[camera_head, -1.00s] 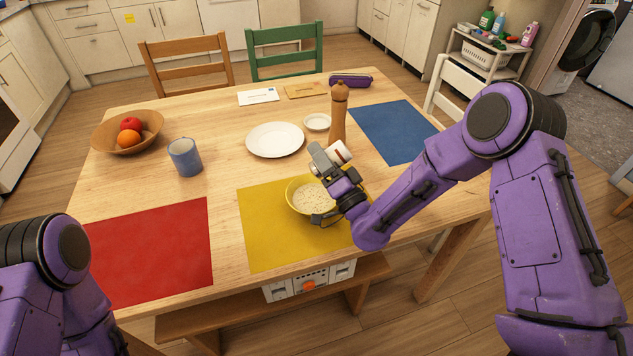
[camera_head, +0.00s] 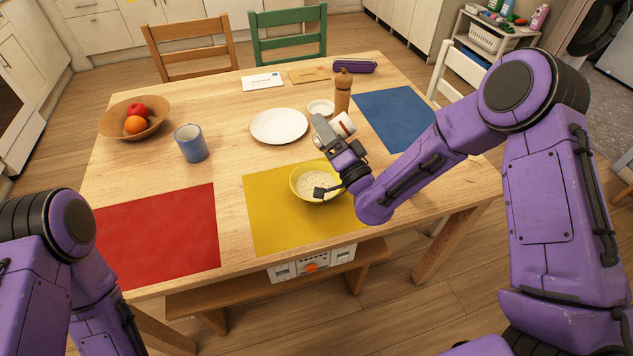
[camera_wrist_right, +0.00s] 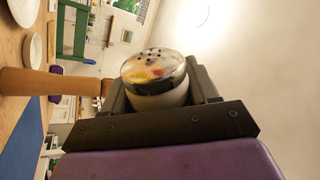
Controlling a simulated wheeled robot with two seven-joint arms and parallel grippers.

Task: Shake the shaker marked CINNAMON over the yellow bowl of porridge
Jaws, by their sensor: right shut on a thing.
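My right gripper (camera_head: 331,132) is shut on a white shaker (camera_head: 343,123) and holds it above the far side of the yellow bowl. The shaker looks tilted; I cannot read its label in the head view. In the right wrist view the shaker's shiny, holed metal cap (camera_wrist_right: 153,68) shows between the fingers. The yellow bowl (camera_head: 295,187) holds pale porridge (camera_head: 313,184) and stands on the yellow mat (camera_head: 270,222). My right wrist hides part of the bowl's right side. My left arm shows at the left edge, but its gripper is out of view.
A tall wooden mill (camera_head: 343,92) stands just beyond the shaker. A white plate (camera_head: 279,126), a small white dish (camera_head: 320,107) and a blue mug (camera_head: 191,144) stand nearby. A fruit bowl (camera_head: 110,124) is at the far left. The red mat (camera_head: 155,237) and blue mat (camera_head: 396,116) are bare.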

